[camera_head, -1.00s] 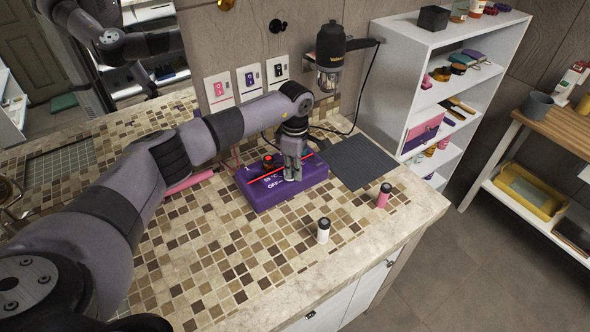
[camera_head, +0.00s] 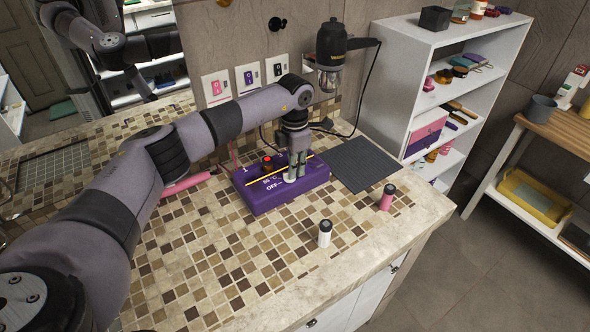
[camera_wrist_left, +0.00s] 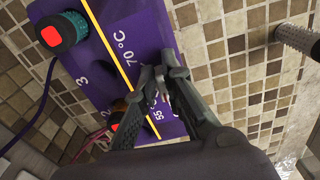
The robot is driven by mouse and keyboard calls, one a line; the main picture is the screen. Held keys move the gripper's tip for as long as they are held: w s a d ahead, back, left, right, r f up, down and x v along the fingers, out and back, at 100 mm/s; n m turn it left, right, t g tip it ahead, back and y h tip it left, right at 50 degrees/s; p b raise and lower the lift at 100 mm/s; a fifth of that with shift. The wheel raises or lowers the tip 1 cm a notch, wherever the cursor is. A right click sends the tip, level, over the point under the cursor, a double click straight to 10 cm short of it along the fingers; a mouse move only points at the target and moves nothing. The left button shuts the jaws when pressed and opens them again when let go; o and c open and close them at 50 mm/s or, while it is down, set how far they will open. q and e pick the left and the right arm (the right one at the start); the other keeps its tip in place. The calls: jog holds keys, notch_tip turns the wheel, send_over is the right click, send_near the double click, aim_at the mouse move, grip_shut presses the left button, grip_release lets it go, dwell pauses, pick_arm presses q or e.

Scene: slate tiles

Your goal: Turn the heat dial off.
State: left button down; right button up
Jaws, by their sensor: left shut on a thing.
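A purple control box (camera_head: 262,203) sits on the tiled counter, printed with "OFF", a °C figure and a number; its purple top also shows in the left wrist view (camera_wrist_left: 150,35). My left gripper (camera_head: 292,174) reaches down onto the right part of its top. In the left wrist view its fingers (camera_wrist_left: 156,92) are closed on the heat dial (camera_wrist_left: 161,98), a small pale part beside the 55 and 70 °C marks. The fingers hide most of the dial, so its pointing direction cannot be told. A red-topped teal knob (camera_wrist_left: 62,32) stands elsewhere on the box. My right gripper is out of view.
A white-and-black bottle (camera_head: 325,233) and a pink bottle (camera_head: 387,197) stand near the counter's front edge. A dark mat (camera_head: 363,164) lies right of the box, a pink rod-like item (camera_head: 186,184) left of it.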

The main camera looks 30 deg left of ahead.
pick_arm(q)
jog(key=shift+w+a+n, duration=0.1)
jog(key=shift+n, duration=0.5)
jog(key=shift+r, duration=0.1)
jog(key=c, duration=1.7)
grip_release()
notch_tip(320, 180, up, 12)
